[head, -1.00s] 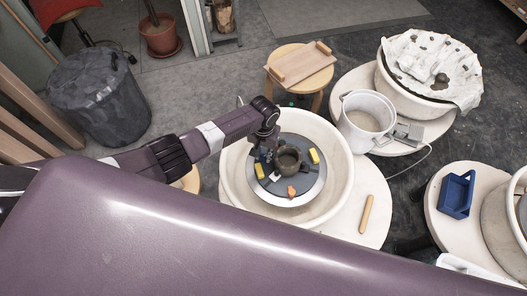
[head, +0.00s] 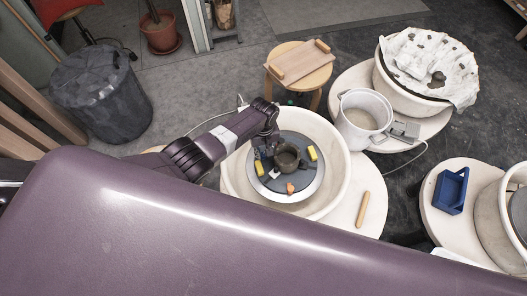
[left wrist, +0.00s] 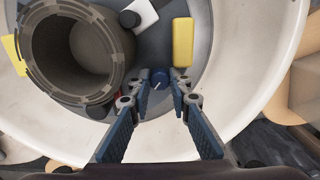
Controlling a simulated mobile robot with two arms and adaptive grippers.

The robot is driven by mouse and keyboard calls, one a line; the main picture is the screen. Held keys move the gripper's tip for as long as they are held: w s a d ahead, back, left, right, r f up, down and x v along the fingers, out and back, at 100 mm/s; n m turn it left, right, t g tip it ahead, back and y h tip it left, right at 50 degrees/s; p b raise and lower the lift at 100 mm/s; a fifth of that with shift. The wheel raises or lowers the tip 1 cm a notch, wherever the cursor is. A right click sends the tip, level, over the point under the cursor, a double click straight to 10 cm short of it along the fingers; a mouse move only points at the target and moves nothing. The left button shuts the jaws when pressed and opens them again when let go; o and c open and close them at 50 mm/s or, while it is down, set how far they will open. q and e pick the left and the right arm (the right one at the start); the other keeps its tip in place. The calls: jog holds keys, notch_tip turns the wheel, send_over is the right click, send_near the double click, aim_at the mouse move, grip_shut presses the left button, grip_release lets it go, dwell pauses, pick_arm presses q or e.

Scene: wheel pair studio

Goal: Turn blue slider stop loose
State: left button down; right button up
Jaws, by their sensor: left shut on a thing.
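The blue slider stop (left wrist: 160,80) is a small round knob with a pale line across its top, in the left wrist view. My left gripper (left wrist: 162,87) has its two fingertips on either side of this knob and is shut on it. In the head view my left gripper reaches down over the left rear of the grey wheel head (head: 301,193), and the knob cannot be made out. A dark clay pot (head: 287,158) stands on the wheel head; it also shows at the upper left of the left wrist view (left wrist: 105,50). My right gripper is not in view.
Yellow blocks (head: 312,154) (left wrist: 183,42), an orange piece (head: 290,188) and a white piece (left wrist: 142,14) sit around the pot. A pale splash basin (head: 340,170) rings the wheel. A white bucket (head: 364,116), wooden tool (head: 363,209) and blue tray (head: 451,191) are to the right.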

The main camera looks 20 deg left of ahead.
aim_at(263, 154)
pick_arm(q)
jog(key=shift+w, duration=0.1)
dwell(0.3)
jog(key=c, duration=1.8)
grip_release()
jog(key=shift+o, duration=0.2)
notch_tip(263, 154, up, 12)
